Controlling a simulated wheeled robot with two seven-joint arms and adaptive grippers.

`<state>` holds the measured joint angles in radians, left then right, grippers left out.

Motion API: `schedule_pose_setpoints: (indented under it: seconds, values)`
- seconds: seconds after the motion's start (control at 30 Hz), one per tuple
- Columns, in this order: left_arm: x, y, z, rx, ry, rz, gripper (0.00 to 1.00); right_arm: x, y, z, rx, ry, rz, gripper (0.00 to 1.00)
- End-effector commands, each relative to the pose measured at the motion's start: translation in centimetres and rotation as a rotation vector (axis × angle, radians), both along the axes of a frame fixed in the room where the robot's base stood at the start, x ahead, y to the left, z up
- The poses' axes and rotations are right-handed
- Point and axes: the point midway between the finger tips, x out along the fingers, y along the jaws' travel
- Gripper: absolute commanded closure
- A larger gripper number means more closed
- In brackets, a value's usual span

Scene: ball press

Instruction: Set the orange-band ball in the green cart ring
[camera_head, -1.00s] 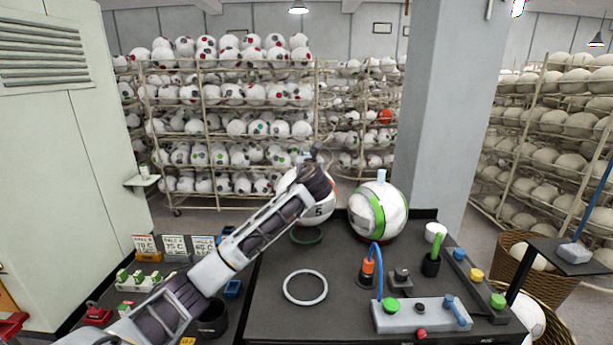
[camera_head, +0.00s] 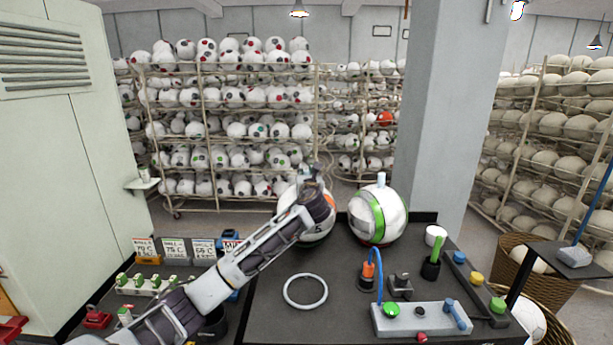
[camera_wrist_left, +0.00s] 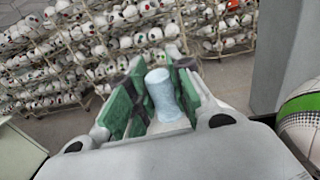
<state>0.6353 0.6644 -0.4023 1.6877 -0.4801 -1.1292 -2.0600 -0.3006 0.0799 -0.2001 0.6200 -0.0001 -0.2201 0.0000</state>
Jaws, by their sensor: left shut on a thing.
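The orange-band ball (camera_head: 327,224) is at the back of the dark cart top, partly hidden behind my left arm; its orange band shows at its right side. My left gripper (camera_head: 311,172) is over the ball's top. In the left wrist view its green-padded fingers (camera_wrist_left: 156,98) are shut around a pale blue stem (camera_wrist_left: 161,92). The green cart ring is hidden now; the ball's lower part covers the place where it was. I cannot tell whether the ball rests in it. My right gripper is not in view.
A green-band ball (camera_head: 378,217) stands close to the right. A white ring (camera_head: 305,291) lies empty at the front. A grey control box (camera_head: 430,318), a blue cable and small pegs fill the cart's right side. A pillar (camera_head: 440,110) rises behind.

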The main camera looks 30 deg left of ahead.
Motion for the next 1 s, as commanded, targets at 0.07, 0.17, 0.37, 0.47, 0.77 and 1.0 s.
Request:
schedule_pose_setpoints:
  seconds: [0.07,0.17,0.37,0.47,0.77,1.0]
  values:
    - [-0.01,0.02,-0.15,0.001,-0.003,0.0,1.0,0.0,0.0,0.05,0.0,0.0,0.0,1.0]
    - [-0.01,0.02,-0.22,0.002,-0.004,0.0,1.0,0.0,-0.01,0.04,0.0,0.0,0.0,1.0]
    - [-0.01,0.02,-0.22,0.002,-0.004,0.0,1.0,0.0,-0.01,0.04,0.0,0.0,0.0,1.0]
    - [-0.01,0.02,-0.38,0.002,-0.002,0.0,1.0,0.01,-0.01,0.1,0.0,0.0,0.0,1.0]
    - [0.0,0.01,-0.77,0.001,-0.001,0.0,0.59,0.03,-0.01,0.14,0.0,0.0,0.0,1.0]
    - [0.0,0.01,-0.76,0.001,-0.001,0.0,0.57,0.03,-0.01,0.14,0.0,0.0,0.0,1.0]
